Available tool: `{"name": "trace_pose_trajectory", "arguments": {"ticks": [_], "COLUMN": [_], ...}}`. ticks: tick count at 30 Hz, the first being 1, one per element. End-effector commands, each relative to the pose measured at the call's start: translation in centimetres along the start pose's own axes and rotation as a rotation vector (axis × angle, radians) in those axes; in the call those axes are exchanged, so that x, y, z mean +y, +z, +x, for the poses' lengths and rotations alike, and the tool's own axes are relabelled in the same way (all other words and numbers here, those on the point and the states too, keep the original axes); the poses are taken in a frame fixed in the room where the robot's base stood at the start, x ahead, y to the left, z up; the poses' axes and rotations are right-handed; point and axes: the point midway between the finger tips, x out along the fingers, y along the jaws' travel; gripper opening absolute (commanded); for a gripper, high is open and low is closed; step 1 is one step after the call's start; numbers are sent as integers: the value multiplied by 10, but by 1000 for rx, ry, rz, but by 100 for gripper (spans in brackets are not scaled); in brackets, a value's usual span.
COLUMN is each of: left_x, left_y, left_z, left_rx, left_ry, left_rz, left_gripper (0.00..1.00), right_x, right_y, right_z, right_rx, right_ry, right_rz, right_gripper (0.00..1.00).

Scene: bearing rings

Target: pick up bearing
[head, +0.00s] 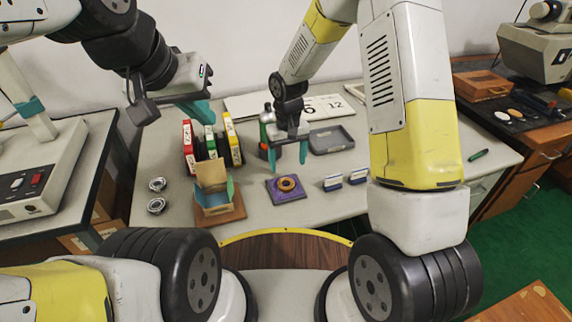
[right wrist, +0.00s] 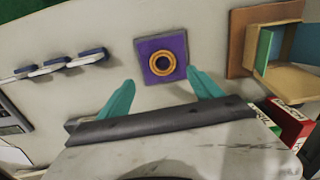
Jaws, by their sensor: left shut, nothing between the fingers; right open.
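An orange-brown bearing ring (head: 287,184) lies on a purple square pad (head: 284,197) on the table. In the right wrist view the bearing (right wrist: 162,63) sits at the middle of the pad (right wrist: 144,46). My right gripper (head: 288,157) is open and empty, above and just behind the bearing in the head view. In the right wrist view its teal fingertips (right wrist: 165,84) are spread wide, with the bearing ahead, between their lines. My left gripper (head: 207,115) is shut and empty, raised at the upper left, far from the bearing.
An open cardboard box (head: 213,195) stands left of the pad on a brown board. Two silvery bearing-like parts (head: 157,184) lie at the table's left. Small blue-white boxes (head: 333,182) stand to the right. Colored binders (head: 210,142), a bottle (head: 267,125) and a grey tray (head: 330,140) are behind.

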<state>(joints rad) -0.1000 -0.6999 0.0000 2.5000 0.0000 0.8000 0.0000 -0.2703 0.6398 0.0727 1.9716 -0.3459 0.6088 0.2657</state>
Motion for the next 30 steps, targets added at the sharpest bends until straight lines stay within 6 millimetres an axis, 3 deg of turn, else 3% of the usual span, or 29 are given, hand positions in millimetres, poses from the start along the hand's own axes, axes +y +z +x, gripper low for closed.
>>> {"name": "trace_pose_trajectory", "arguments": {"ticks": [18, 27, 28, 30], "left_x": [0, 0, 0, 0], "left_y": [0, 0, 0, 0], "left_z": [0, 0, 0, 0], "left_rx": [0, 0, 0, 0], "left_ry": [0, 0, 0, 0], "left_rz": [0, 0, 0, 0], "left_gripper": [0, 0, 0, 0], "right_x": [-6, -6, -6, -6], "right_y": [1, 1, 1, 1], "right_z": [76, 81, 81, 81], "right_rx": [-5, -3, -3, -3], "right_ry": [0, 0, 0, 0], "right_rz": [-3, -2, -2, -2], "right_gripper": [75, 75, 73, 59]}}
